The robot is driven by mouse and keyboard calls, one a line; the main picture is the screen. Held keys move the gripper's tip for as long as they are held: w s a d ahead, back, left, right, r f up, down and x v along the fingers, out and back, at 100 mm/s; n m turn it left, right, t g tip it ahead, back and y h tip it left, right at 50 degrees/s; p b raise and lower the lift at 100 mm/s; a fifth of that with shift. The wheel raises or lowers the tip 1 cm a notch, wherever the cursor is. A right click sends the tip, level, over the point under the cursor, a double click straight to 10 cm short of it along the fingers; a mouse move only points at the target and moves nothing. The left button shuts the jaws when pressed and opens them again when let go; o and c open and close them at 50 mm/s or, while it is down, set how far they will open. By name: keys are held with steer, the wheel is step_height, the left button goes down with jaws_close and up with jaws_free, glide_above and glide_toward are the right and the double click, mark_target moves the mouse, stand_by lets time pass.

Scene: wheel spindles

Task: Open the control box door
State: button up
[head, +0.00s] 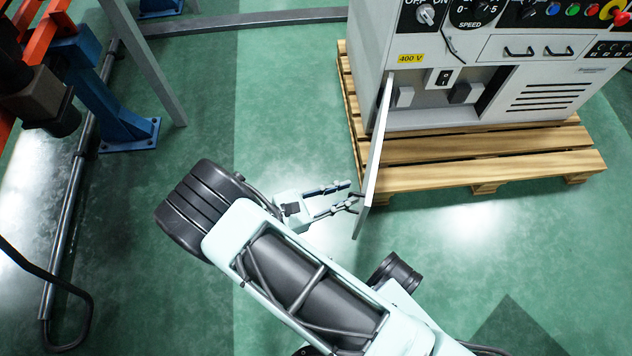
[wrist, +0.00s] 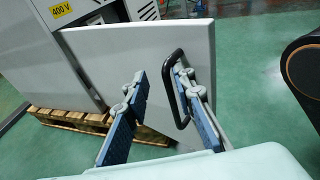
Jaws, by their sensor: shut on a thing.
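The control box door (head: 375,150) is a pale grey panel standing swung out from the grey cabinet (head: 378,30), seen nearly edge-on in the head view. Its broad face (wrist: 120,42) fills the middle of the wrist view. A black loop handle (wrist: 168,88) is fixed near its free edge. My gripper (head: 350,192) is at the handle on the door's left side and is shut on it. In the wrist view, the right finger lies by the handle loop and the left finger lies in front of the panel. The exact contact is hard to see.
The cabinet stands on a wooden pallet (head: 480,175) that juts out below the door. The open bay shows switches (head: 464,93) inside. A blue steel post (head: 105,105) and a grey rail stand at the left.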

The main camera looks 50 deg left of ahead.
steer(key=s+a, duration=0.3)
steer(key=a, duration=0.3)
steer(key=shift+s+a+r, duration=0.15)
steer(key=shift+s+a, duration=0.15)
steer(key=shift+s, duration=0.05)
stand_by(0.8)
